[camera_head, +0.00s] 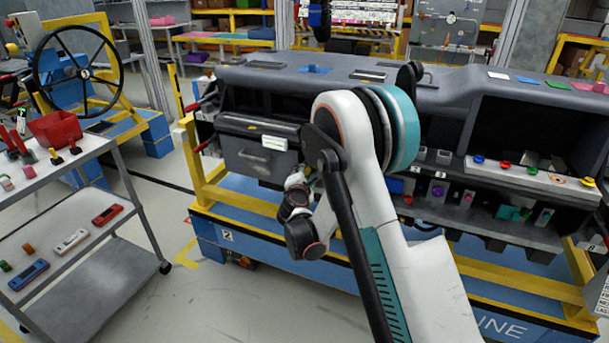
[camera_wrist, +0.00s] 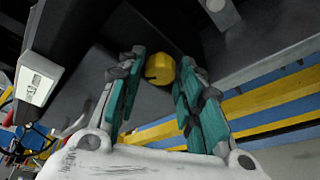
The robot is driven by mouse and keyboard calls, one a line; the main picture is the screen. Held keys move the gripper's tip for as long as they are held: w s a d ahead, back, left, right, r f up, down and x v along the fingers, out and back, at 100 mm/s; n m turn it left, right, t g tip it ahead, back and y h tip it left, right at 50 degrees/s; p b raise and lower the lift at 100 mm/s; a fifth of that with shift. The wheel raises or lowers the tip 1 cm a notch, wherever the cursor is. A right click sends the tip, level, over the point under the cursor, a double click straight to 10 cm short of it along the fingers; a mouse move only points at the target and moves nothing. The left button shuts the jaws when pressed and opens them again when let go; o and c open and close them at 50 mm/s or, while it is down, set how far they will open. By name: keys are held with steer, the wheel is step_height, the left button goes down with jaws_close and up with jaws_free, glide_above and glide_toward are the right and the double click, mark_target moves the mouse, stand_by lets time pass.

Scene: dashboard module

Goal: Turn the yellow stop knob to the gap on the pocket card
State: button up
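A yellow knob (camera_wrist: 160,69) with a dark notch in its side shows in the wrist view, at the underside of a dark grey housing. My gripper (camera_wrist: 163,64) has its two teal fingers spread, one on each side of the knob. The fingertips are close to it, with a narrow gap at the left; contact at the right is hard to tell. In the head view my arm hides this knob and my fingers. I cannot make out a pocket card with a gap in either view.
A dashboard (camera_head: 440,95) stands on a yellow and blue frame. A white label box (camera_head: 274,143) sits by the grey drawer (camera_head: 255,155); a white box (camera_wrist: 38,78) is left of my fingers. Coloured knobs line the right panel (camera_head: 530,178). A cart (camera_head: 75,240) stands left; floor between is clear.

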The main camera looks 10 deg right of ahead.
steer(key=c, duration=0.4)
steer(key=shift+m, duration=0.3)
steer(key=shift+s+f+m+t, duration=0.1)
steer(key=shift+m+t, duration=0.4)
steer(key=shift+m, duration=0.65)
steer(key=shift+w+f+m+t, duration=0.1)
steer(key=shift+m+t, duration=0.4)
steer(key=shift+m, duration=0.7)
steer(key=shift+s+f+m+t, duration=0.1)
steer(key=shift+m+t, duration=0.4)
steer(key=shift+m, duration=0.65)
steer(key=o, duration=1.1)
